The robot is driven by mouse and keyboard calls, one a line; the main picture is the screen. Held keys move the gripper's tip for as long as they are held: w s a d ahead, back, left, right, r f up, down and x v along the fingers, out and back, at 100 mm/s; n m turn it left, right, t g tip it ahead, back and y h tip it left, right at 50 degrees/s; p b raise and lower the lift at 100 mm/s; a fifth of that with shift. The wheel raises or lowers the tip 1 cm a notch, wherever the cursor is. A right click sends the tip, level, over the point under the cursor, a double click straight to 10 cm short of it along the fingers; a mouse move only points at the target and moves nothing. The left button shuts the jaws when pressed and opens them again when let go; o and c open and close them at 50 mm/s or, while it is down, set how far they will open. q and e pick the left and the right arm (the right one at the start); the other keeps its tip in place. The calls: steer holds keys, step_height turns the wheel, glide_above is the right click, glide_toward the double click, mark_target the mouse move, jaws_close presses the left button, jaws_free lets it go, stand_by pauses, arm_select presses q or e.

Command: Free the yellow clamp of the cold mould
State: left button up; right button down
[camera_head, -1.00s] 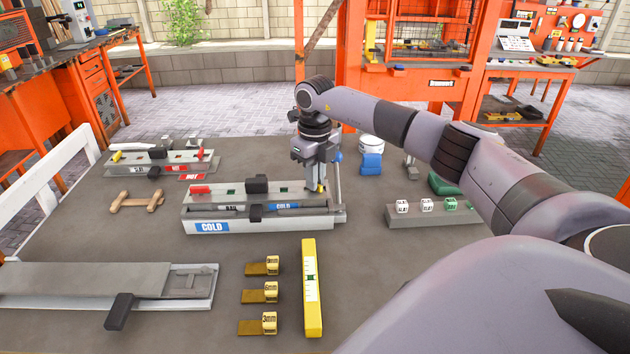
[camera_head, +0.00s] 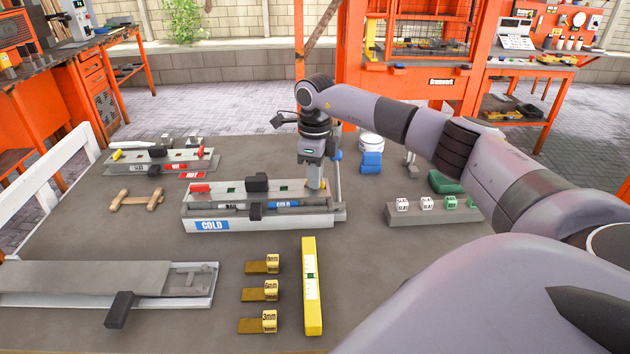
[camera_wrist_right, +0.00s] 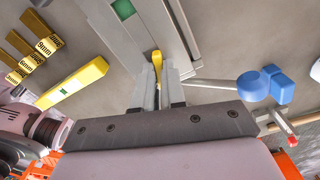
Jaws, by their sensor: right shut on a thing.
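The cold mould (camera_head: 270,222) is a long grey block with a blue COLD label, lying in the middle of the table. It also shows in the right wrist view (camera_wrist_right: 180,30). My right gripper (camera_head: 315,185) points down at the mould's right end. In the right wrist view, the right gripper (camera_wrist_right: 159,92) is shut on the yellow clamp (camera_wrist_right: 157,62), whose handle sits between the fingers. In the head view the gripper hides the yellow clamp. A red clamp (camera_head: 200,188) is at the mould's left end, and a black clamp (camera_head: 257,183) is at its middle. My left gripper is not in view.
The hot mould (camera_head: 150,168) stands at the back left, beside a wooden handle (camera_head: 137,200). A yellow level (camera_head: 311,290) and several yellow gauge blocks (camera_head: 262,290) lie in front. A blue object (camera_head: 371,162) and a rack of dice-like blocks (camera_head: 430,214) are to the right.

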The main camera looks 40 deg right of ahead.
stand_by(0.3)
steer(key=n, duration=0.4)
steer(key=c, duration=1)
jaws_free()
steer(key=shift+c, duration=0.2)
steer(key=shift+r, duration=3.55)
steer(key=shift+s+f, duration=0.1)
